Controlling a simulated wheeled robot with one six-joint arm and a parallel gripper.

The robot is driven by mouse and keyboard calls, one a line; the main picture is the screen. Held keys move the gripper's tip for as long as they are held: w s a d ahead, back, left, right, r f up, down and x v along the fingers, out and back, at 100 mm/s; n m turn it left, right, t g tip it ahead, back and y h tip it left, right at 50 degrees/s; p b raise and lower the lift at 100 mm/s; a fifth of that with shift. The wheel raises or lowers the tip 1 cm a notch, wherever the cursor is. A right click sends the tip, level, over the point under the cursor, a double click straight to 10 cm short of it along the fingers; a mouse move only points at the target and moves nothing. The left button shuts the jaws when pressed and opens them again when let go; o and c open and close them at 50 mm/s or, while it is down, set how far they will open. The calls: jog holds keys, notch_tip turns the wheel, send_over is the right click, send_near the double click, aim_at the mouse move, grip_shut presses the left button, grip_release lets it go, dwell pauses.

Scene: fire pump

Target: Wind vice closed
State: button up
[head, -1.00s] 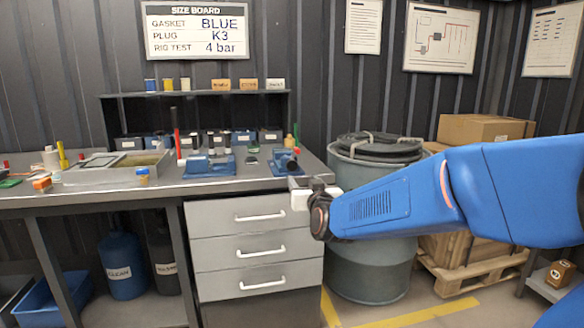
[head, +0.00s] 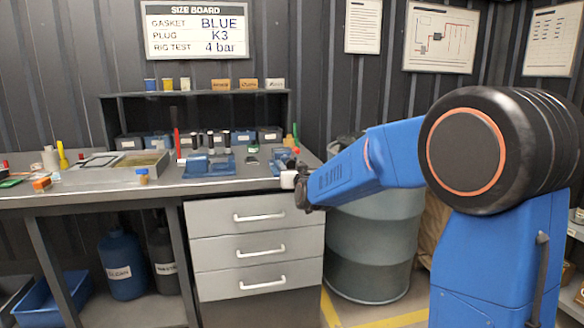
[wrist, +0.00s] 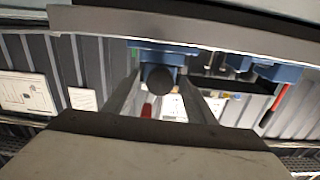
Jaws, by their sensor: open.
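Two blue metal units stand at the bench's right part in the head view. One (head: 208,166) has a wide base and upright blocks; the other (head: 279,158) is at the right end, partly hidden by my gripper (head: 288,179). I cannot tell for certain which is the vice. The wrist view looks upside down. There the right-end unit (wrist: 178,52) has a dark round end (wrist: 160,81) facing me. My gripper's open fingers (wrist: 163,86) show on either side of it; contact is not clear.
The grey bench's front edge (wrist: 200,30) crosses the top of the wrist view. A drawer unit (head: 255,245) stands below the bench and a large grey drum (head: 375,245) to its right. A shallow tray (head: 115,168) and small containers sit on the bench's left.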

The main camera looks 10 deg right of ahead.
jog(key=shift+w, duration=0.45)
jog(key=c, duration=1)
jog(key=shift+c, duration=0.2)
jog(key=shift+n, duration=0.3)
jog(key=shift+n, duration=1.1)
jog(key=o, duration=1)
